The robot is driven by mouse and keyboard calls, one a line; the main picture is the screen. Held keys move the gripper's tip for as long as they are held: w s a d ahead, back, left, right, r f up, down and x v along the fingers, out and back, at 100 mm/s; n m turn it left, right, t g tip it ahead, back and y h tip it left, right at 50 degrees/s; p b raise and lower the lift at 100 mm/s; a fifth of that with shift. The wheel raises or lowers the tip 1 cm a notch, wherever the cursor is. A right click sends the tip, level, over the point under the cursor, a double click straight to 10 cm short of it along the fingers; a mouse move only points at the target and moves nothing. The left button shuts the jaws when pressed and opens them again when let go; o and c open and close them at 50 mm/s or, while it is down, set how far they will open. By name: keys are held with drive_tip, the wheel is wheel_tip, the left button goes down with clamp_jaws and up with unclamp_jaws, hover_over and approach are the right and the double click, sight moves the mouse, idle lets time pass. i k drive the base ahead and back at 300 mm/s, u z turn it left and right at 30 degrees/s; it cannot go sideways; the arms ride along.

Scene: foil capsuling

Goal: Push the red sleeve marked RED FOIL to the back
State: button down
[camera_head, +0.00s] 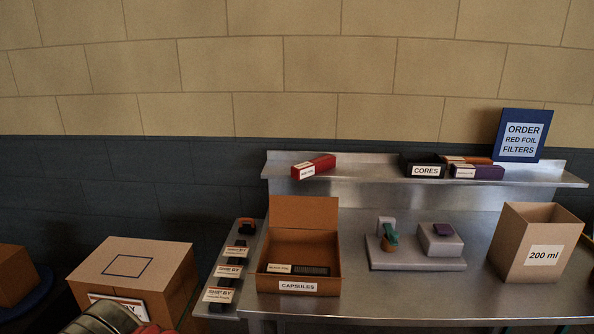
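The red sleeve (317,164) lies on the left part of the raised metal shelf (374,168). It is a long red box set at a slant, with its near end toward the shelf's front edge and its far end to the right and back. A white label is on its near end; the print is too small to read surely. Nothing touches the sleeve. My gripper is not in view; only a rounded metal part, probably of my arm, shows at the bottom left corner.
Farther right on the shelf are a black CORES box (424,165), a purple box (477,172) and an orange box (467,159). A blue ORDER sign (521,134) stands at the right end. Below are an open CAPSULES box (303,214) and a 200 ml carton (536,243).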

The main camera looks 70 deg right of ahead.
sight(299, 172)
drive_tip(key=u, duration=1.05)
drive_tip(key=k, duration=1.85)
drive_tip(key=z, duration=1.4)
